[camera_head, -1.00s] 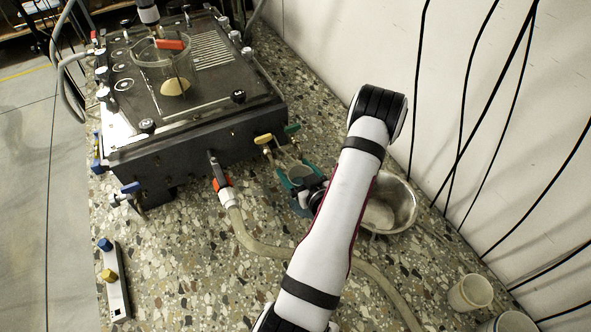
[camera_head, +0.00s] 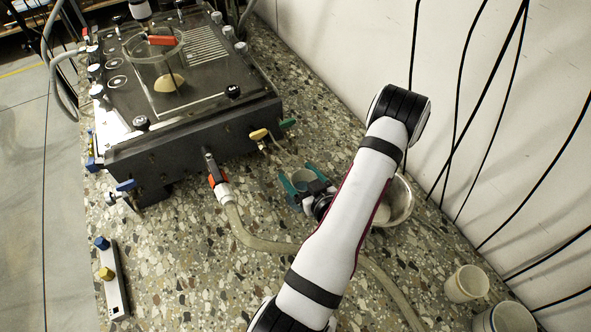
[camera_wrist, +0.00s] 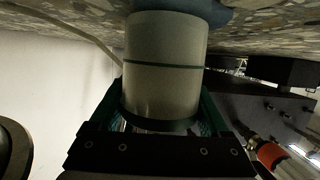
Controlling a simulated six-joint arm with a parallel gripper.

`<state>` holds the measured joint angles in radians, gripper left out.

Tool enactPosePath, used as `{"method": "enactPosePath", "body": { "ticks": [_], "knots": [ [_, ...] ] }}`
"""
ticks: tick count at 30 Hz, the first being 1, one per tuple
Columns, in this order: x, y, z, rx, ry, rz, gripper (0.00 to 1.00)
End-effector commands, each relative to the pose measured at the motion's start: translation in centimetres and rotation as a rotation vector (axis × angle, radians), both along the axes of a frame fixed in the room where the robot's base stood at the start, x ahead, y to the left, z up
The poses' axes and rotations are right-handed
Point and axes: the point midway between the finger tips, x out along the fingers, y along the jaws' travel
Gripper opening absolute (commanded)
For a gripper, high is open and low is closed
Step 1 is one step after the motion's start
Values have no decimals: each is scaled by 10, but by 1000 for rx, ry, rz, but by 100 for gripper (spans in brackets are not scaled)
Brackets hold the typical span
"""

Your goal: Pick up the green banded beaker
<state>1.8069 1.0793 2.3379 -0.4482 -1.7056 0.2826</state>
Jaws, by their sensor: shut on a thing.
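The green banded beaker (camera_wrist: 165,60) is a pale, translucent cylinder with a thin dark green band around it. My gripper (camera_wrist: 160,110) has its teal-green fingers on both sides of the beaker, shut on it. A blue-grey surface lies by the beaker's far end in the wrist view. I cannot tell whether the beaker touches it. Part of the beaker is hidden by the gripper.
The dark seepage tank (camera_head: 190,140), with valves on its front, stands behind left of the gripper. A metal bowl (camera_head: 404,203) is close on the right, partly behind my arm. A hose (camera_head: 262,246) crosses the speckled counter. Pale cups (camera_head: 464,286) stand front right.

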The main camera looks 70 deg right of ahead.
Motion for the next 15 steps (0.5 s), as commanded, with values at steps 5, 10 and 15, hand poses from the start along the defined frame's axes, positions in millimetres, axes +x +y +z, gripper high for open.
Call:
{"method": "enactPosePath", "body": {
  "ticks": [5,10,15],
  "knots": [
    [-7,7,0,0,0,-1,21],
    [-13,13,0,0,0,-1,21],
    [-20,20,0,1,-1,-2,21]
  ]
}}
